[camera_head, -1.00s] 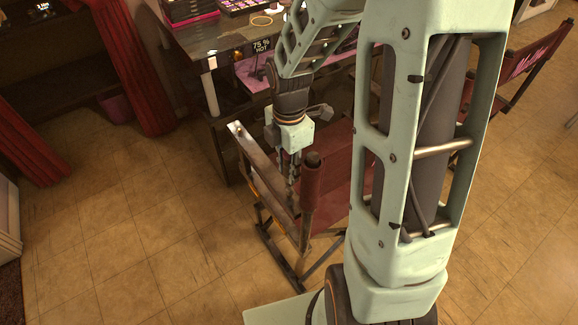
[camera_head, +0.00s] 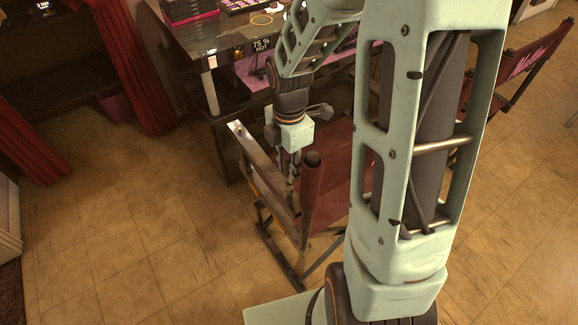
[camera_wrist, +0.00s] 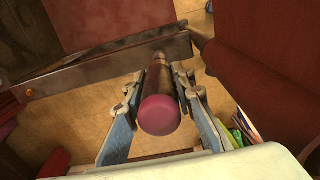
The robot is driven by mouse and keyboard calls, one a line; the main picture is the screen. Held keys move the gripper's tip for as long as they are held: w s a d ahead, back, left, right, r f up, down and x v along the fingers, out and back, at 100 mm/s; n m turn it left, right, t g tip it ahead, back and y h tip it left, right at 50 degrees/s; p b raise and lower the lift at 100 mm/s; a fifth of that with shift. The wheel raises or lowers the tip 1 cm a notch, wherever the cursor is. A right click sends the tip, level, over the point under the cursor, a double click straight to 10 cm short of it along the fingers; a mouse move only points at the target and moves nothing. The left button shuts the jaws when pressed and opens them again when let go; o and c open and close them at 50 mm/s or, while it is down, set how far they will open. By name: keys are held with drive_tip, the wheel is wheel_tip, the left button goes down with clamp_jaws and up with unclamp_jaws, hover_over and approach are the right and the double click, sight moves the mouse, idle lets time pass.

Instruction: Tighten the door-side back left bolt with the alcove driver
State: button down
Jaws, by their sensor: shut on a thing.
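My gripper (camera_wrist: 158,95) is shut on a driver with a rounded pink-red handle end (camera_wrist: 160,115), seen nearly end-on in the wrist view. The driver's shaft (camera_wrist: 158,62) points away from the camera toward a brown chair rail (camera_wrist: 110,75). I cannot tell whether its tip touches a bolt; the tip and any bolt under it are hidden. In the head view my gripper (camera_head: 290,165) points down between the armrest and the back of the near director's chair (camera_head: 262,170). The driver is too small there to make out.
The chair's dark red back roll (camera_head: 312,180) stands close to the right of my gripper. A dark makeup table (camera_head: 205,85) is behind the chair. A second director's chair (camera_head: 525,60) is at the right. Tiled floor (camera_head: 130,230) is clear at the left.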

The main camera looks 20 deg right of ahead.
sight(289, 157)
drive_tip(key=shift+f+b, duration=0.35)
drive_tip(key=shift+f, duration=0.2)
drive_tip(key=shift+r, duration=0.1)
idle(0.5)
drive_tip(key=shift+f+p, duration=0.35)
drive_tip(key=shift+f, duration=0.2)
idle(0.6)
drive_tip(key=shift+p, duration=0.4)
idle(0.3)
drive_tip(key=shift+s+f, duration=0.1)
drive_tip(key=shift+s, duration=0.05)
idle(0.6)
drive_tip(key=shift+w+r+p, duration=0.2)
drive_tip(key=shift+r+p, duration=0.7)
drive_tip(key=shift+p, duration=0.35)
idle(0.3)
drive_tip(key=shift+r+p, duration=2.2)
drive_tip(key=shift+r, duration=0.15)
